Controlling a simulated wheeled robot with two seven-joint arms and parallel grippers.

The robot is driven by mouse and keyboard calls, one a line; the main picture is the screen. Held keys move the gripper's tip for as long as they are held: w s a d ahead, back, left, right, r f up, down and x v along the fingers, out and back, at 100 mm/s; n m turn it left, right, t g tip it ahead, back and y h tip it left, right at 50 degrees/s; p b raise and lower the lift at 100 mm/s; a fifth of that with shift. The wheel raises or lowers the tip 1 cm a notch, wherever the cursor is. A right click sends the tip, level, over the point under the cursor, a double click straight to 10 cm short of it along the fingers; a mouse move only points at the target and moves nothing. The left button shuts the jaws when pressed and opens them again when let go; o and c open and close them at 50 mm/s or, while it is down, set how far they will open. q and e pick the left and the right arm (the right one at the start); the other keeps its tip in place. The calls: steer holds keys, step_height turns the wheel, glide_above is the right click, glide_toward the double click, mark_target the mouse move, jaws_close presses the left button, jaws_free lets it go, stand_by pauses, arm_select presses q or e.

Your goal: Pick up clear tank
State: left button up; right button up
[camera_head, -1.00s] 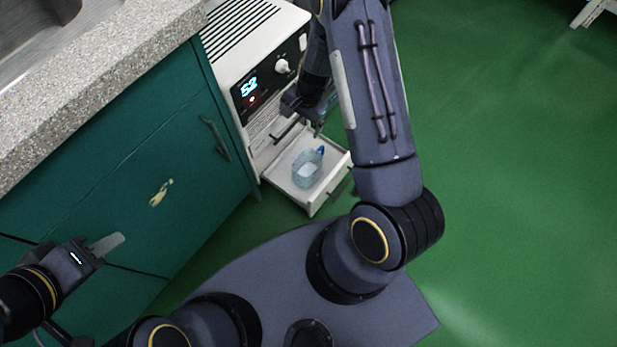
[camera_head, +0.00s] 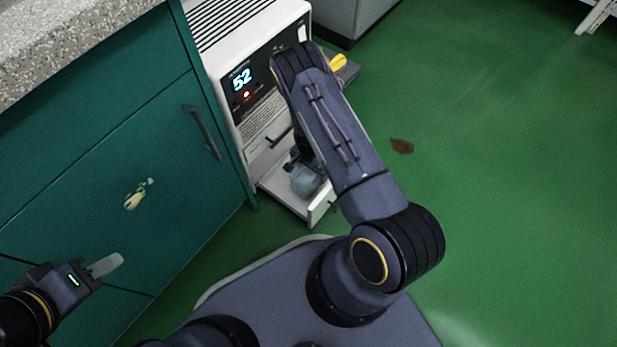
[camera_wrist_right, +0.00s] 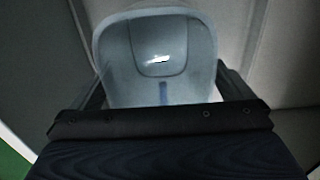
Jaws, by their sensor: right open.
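The clear tank (camera_head: 306,181) is a small bluish see-through container in the open drawer (camera_head: 321,211) of the white machine. My right arm hides part of it in the head view. In the right wrist view the tank (camera_wrist_right: 156,55) fills the middle, with a finger of my right gripper (camera_wrist_right: 160,98) on either side of it. The fingers are open, and I cannot tell whether they touch the tank. My left gripper (camera_head: 104,266) is at the lower left in front of the green cabinet, away from the tank; its jaw opening cannot be made out.
The white machine (camera_head: 229,39) shows a lit 52 on its dark panel. The green cabinet (camera_head: 100,170) with a speckled counter (camera_head: 60,45) stands to its left. A yellow object (camera_head: 338,62) is behind my right arm. Green floor (camera_head: 490,180) is open at the right, with a brown patch (camera_head: 402,146).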

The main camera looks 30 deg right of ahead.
steer(key=shift+f, duration=0.5)
steer(key=shift+r, duration=0.1)
steer(key=c, duration=1.1)
steer(key=shift+r, duration=0.1)
